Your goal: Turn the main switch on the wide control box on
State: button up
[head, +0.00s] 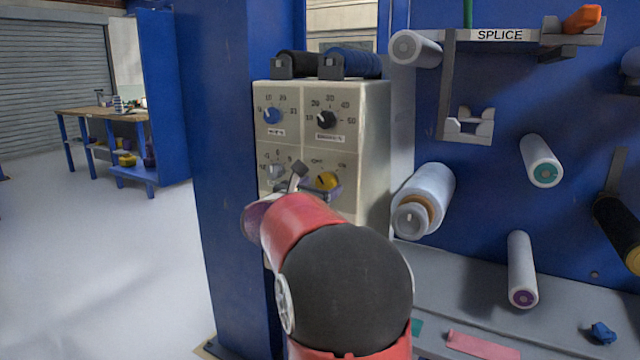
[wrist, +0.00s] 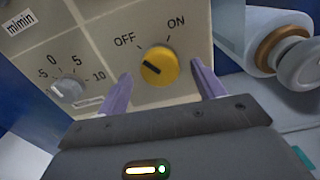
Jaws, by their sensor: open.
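The wide control box (head: 372,130) is a beige box on the blue column, with several dials on its face. The main switch is a round yellow knob (wrist: 159,67) at the box's lower right, below the OFF and ON labels. Its dark pointer mark lies on the left, OFF side. The switch also shows in the head view (head: 327,181), partly hidden by my gripper. My gripper (wrist: 161,72) is open, its two purple fingers on either side of the knob. I cannot tell whether either finger touches it.
A grey dial (wrist: 67,90) is left of my fingers. A blue dial (head: 272,116) and a black dial (head: 326,119) are above. A white roller (head: 428,190) projects right of the box. The SPLICE bracket (head: 500,35) is farther right. Open floor lies left.

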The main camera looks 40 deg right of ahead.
jog(key=shift+x, duration=0.8)
jog(key=c, duration=1)
